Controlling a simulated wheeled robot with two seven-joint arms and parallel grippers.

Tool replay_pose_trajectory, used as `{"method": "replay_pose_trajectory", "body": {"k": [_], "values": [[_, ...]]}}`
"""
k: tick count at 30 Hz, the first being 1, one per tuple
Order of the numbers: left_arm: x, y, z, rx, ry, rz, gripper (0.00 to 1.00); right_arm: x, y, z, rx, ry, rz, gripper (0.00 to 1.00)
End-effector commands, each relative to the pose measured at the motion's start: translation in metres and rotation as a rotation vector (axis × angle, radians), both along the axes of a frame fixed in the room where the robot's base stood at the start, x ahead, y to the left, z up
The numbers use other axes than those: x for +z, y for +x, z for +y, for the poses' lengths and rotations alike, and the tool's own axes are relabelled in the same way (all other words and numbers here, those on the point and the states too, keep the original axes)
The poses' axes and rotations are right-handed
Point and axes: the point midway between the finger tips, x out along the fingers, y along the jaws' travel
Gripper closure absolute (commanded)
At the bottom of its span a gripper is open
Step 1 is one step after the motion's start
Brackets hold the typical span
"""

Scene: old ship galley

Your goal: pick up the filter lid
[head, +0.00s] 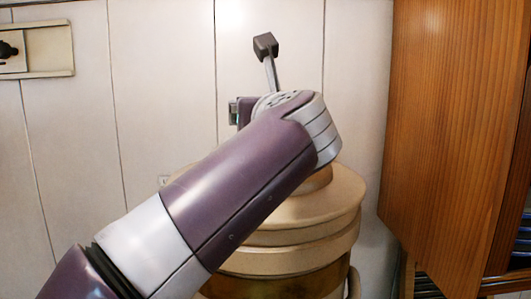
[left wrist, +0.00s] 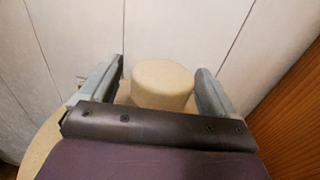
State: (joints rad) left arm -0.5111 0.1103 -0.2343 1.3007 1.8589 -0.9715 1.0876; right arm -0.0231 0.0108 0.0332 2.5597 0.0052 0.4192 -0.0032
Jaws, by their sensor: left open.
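The filter lid (head: 318,212) is a round tan cover on top of a tan filter in the middle of the head view. A short knob rises from the lid, mostly hidden behind my left arm. In the left wrist view the knob (left wrist: 163,82) is a pale tan cylinder between the fingers of my left gripper (left wrist: 161,66). The gripper is open, one finger on each side of the knob, with a visible gap on both sides. In the head view my left wrist hides these fingers. My right gripper is not in view.
The filter's body (head: 285,262) has a darker brown section below the lid. A wooden cabinet door (head: 455,110) stands close on the right. A pale panelled wall (head: 165,90) is behind. A small wall fixture (head: 45,48) is at the upper left.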

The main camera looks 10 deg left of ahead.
Motion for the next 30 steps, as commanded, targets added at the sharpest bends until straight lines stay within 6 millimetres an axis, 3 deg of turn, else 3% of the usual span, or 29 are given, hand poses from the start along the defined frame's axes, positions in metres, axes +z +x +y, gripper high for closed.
{"method": "replay_pose_trajectory", "body": {"k": [4,5,12,13,25,30], "values": [[-0.001,0.000,0.000,-0.001,0.000,0.000,0.10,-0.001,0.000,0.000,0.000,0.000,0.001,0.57],[-0.001,0.000,0.000,-0.001,0.000,0.000,0.17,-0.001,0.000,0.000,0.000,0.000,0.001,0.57],[-0.001,0.000,0.000,-0.001,0.000,0.000,0.95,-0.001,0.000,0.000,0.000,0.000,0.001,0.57],[-0.001,0.000,-0.001,-0.001,0.000,0.000,1.00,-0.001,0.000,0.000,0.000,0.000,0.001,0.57],[0.004,-0.003,-0.001,-0.001,-0.002,-0.006,1.00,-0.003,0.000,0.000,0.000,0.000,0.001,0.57],[0.019,-0.005,-0.001,0.000,-0.002,-0.007,1.00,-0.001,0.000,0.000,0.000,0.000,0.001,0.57]]}}
